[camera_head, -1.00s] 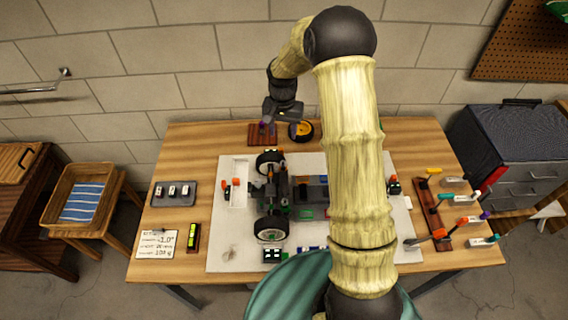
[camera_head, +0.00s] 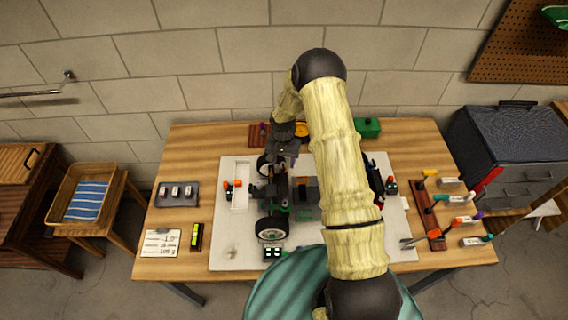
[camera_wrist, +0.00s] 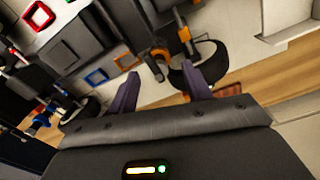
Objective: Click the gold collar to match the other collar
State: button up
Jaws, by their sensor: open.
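The RC car (camera_head: 303,213) sits on the white mat (camera_head: 222,258) on the wooden table, with its wheels to the left. In the wrist view, one gold-orange collar (camera_wrist: 160,54) is on a dark rod, and another gold-orange part (camera_wrist: 184,34) is on a rod to its right. I cannot tell their exact settings. My gripper (camera_wrist: 162,88) is open and empty, its two purple-grey fingers pointing toward the collars and a black wheel (camera_wrist: 202,66). In the head view, my gripper (camera_head: 285,150) is above the car's far left end, partly hidden by the wrist.
A black tool tray (camera_head: 177,203), a note card (camera_head: 160,243) and a yellow-green level (camera_head: 195,237) lie at the left. A brown rack with coloured tools (camera_head: 431,213) is at the right. A green box (camera_head: 368,127) stands at the back. A square frame marking (camera_wrist: 97,76) is blue.

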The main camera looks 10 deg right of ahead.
jog(key=shift+f+p, duration=0.3)
jog(key=shift+f, duration=1.35)
